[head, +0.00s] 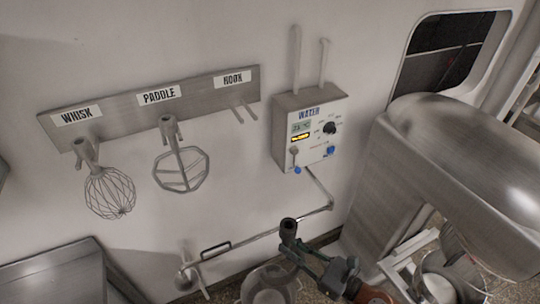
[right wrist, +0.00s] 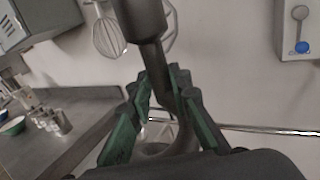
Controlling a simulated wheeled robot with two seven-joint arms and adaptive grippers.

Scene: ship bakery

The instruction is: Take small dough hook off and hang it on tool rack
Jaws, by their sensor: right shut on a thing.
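The small dough hook (head: 288,232) is dark grey metal, held in my right gripper (head: 312,262) at the bottom middle of the head view. Its hub end points up, and its lower part is hidden behind the fingers. In the right wrist view the hook's thick shank (right wrist: 144,25) rises between the green-padded fingers (right wrist: 172,100), which are closed on it. The tool rack (head: 205,95) is on the wall at upper left, above and left of the gripper. Its pegs under the HOOK label (head: 233,79) are empty. My left gripper is not in view.
A whisk (head: 110,195) and a paddle (head: 181,168) hang on the rack. A water control box (head: 312,138) and pipe (head: 265,235) are on the wall to the right. The big mixer (head: 470,150) stands at right. A metal counter (head: 55,280) is at lower left.

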